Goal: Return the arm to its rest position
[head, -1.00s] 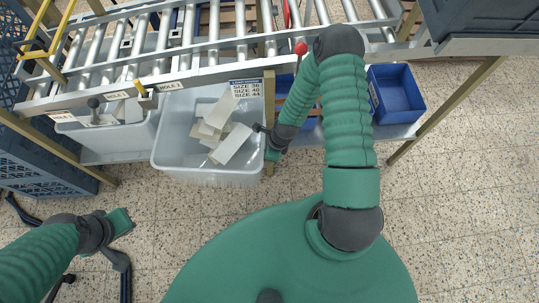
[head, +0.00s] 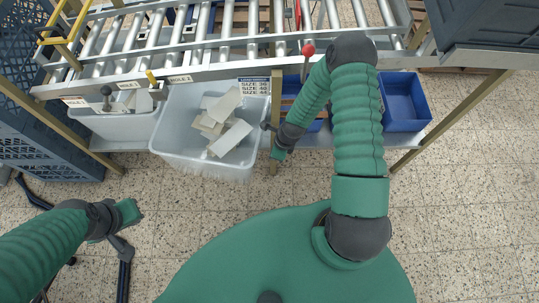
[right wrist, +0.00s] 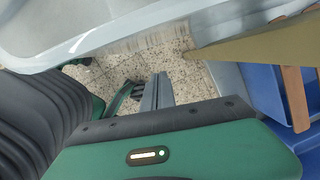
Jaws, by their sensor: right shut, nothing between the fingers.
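My right arm bends at a raised elbow, and its forearm slopes down to the right gripper (head: 278,152), just right of the grey bin (head: 172,148). In the right wrist view the right gripper's fingers (right wrist: 157,92) are together and empty above the speckled floor, with a pale bin edge (right wrist: 90,45) close by. My left gripper (head: 127,213) is at the lower left over open floor, apart from the rack and bins. Its fingers are too unclear to tell open from shut.
The roller rack (head: 215,62) spans the top above the bins. The grey bin holds several pale pieces (head: 230,138). A blue bin (head: 405,100) stands right of my right arm. A rack post (head: 274,110) stands close to my right gripper. Floor at right is clear.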

